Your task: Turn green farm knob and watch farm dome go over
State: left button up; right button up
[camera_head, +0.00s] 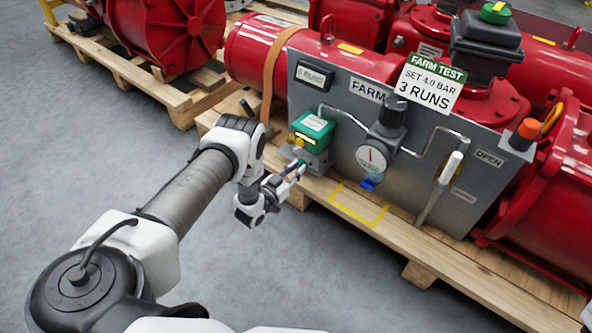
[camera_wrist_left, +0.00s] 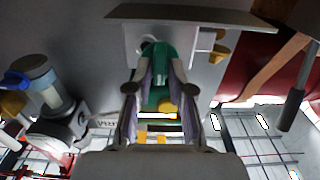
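The green farm knob (camera_wrist_left: 160,92) shows between my left fingers in the left wrist view. In the head view it is a small green piece below the green valve box (camera_head: 314,130), largely hidden by the fingertips. My left gripper (camera_head: 298,167) reaches it from the front left, and its two fingers (camera_wrist_left: 160,72) lie on either side of the green piece. I cannot tell whether they press on it or stand open around it. The farm dome (camera_head: 495,12), green on top with a yellow mark, sits on a black box at the upper right. My right gripper is out of view.
The grey panel (camera_head: 345,125) carries a gauge (camera_head: 372,157), tubing, a white-handled lever (camera_head: 450,168) and a "FARM TEST, SET 4.0 BAR, 3 RUNS" sign (camera_head: 431,82). Red actuators stand on wooden pallets (camera_head: 460,270). A yellow square (camera_head: 358,205) marks the boards. The grey floor is clear in front.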

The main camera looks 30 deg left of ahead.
pick_arm(q)
jog(key=shift+m+p, duration=0.3)
jog(key=shift+m, duration=0.1)
grip_shut()
jog(key=shift+d+f+m+p, duration=0.15)
jog(key=shift+m+p, duration=1.45)
jog(key=shift+m, duration=2.7)
jog(key=shift+d+f+m+p, duration=0.1)
jog(key=shift+m+p, duration=1.5)
jog(key=shift+m, duration=2.7)
jog(key=o, duration=0.7)
grip_release()
jog(key=shift+s, duration=0.15)
